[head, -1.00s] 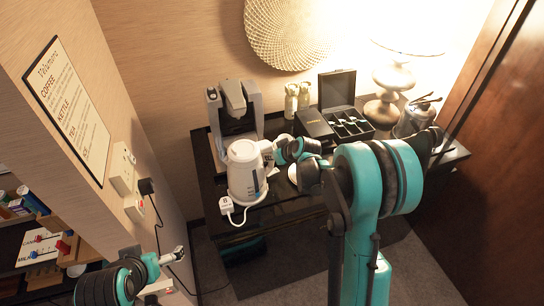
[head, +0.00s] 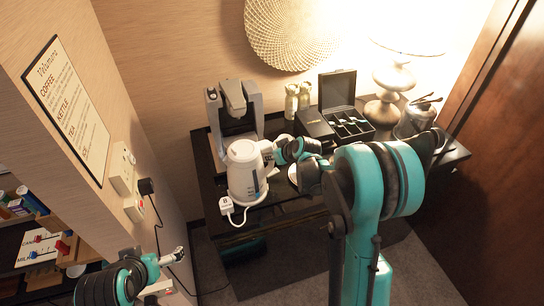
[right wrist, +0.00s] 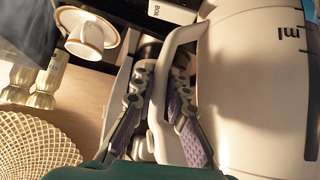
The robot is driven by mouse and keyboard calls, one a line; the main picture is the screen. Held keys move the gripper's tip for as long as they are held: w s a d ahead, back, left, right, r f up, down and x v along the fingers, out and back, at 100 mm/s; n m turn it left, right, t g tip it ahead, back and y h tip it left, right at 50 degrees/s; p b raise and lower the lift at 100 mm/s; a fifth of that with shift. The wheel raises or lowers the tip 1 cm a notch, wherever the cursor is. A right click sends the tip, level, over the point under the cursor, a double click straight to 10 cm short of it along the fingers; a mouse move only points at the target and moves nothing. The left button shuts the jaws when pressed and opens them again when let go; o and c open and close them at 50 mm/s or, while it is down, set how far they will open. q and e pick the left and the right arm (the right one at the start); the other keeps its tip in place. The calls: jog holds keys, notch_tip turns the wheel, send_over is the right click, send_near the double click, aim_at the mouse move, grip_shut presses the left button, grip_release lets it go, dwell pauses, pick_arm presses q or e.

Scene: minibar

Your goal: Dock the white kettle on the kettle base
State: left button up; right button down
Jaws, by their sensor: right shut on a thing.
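The white kettle (head: 243,172) stands upright at the front left of the dark cabinet top, in front of the coffee machine. My right gripper (head: 300,150) reaches it from the right. In the right wrist view my right gripper (right wrist: 155,90) has its fingers on both sides of the kettle handle (right wrist: 158,105), shut on it, with the kettle body (right wrist: 255,95) close beside. The kettle base cannot be made out clearly; the kettle hides the area under it. My left gripper (head: 178,254) is low at the left, away from the kettle; its opening is too small to judge.
A coffee machine (head: 236,110) stands behind the kettle. Two bottles (head: 297,98), an open box (head: 345,115) and a lamp (head: 388,90) stand to the right. Wall sockets (head: 122,168) are at left.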

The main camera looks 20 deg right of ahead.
jog(key=shift+f+b, duration=0.5)
jog(key=shift+b, duration=0.05)
jog(key=c, duration=1.8)
grip_release()
jog(key=shift+s, duration=0.1)
jog(key=p+v, duration=0.5)
jog(key=v, duration=0.6)
